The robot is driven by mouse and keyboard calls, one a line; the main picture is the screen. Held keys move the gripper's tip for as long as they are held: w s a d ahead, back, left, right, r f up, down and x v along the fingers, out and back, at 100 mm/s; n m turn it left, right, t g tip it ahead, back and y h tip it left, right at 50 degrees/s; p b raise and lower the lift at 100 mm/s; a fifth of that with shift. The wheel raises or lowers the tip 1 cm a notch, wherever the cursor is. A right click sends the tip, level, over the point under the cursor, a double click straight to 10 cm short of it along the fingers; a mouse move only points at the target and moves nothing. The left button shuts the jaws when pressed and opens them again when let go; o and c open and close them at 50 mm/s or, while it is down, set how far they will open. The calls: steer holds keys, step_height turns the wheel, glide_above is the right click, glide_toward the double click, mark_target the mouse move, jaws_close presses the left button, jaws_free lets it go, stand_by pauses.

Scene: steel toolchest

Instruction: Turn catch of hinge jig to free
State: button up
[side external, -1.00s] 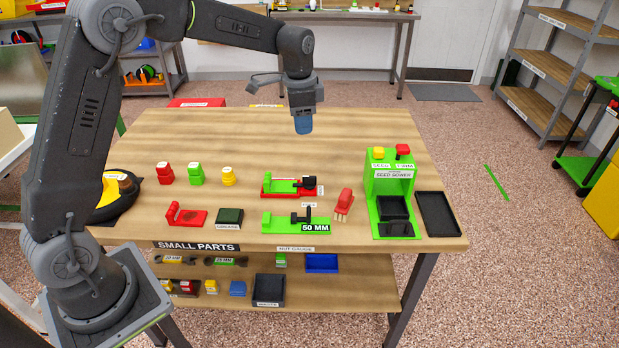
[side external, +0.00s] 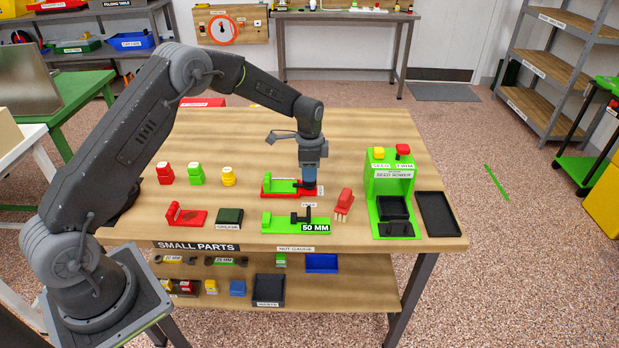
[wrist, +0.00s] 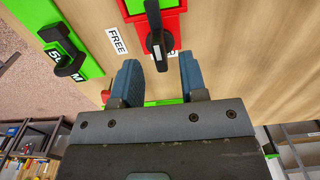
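The hinge jig has a red base (side external: 268,194) with a green block on it and stands near the middle of the bench. In the wrist view its red base (wrist: 174,38) carries a black lever-like catch (wrist: 154,28). A FREE label (wrist: 117,41) lies to the left of the catch. My gripper (side external: 308,190) points down over the jig's right end and hides part of the catch in the side view. In the wrist view my gripper (wrist: 160,68) is open, with the catch's lower end between the blue fingertips. I see no clear contact.
A green 50 MM jig (side external: 280,224) with a black lever lies in front. A red pronged part (side external: 344,203) is to the right, beside the green seed sower (side external: 368,183). Red, green and yellow pieces stand to the left. The bench behind is clear.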

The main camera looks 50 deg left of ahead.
steer(key=shift+f, duration=1.55)
jaws_close()
